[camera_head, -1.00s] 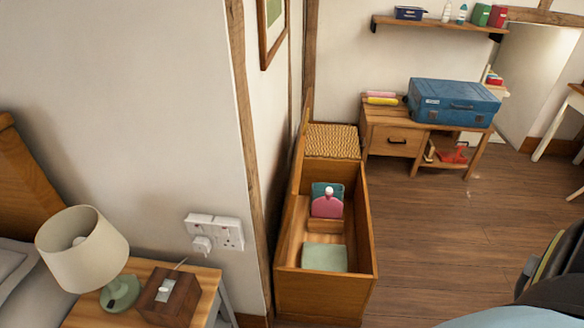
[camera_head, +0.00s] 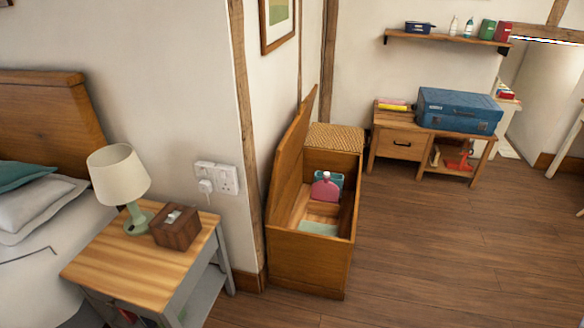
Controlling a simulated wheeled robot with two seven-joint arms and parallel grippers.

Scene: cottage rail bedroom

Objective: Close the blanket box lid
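The wooden blanket box (camera_head: 308,265) stands against the wall in the middle of the view. Its lid (camera_head: 292,150) is open, raised steeply on the box's left side along the wall. Inside the box are a pink bottle-shaped item (camera_head: 326,188), a teal item behind it and a pale green flat item (camera_head: 318,228). Neither of my grippers shows in this view.
A bedside table (camera_head: 140,262) with a lamp (camera_head: 122,180) and a wooden tissue box (camera_head: 177,227) stands left of the box, beside a bed. A woven-topped piece (camera_head: 335,138) is behind it. A low cabinet (camera_head: 400,145) carries a blue suitcase (camera_head: 458,110). Floor at right is clear.

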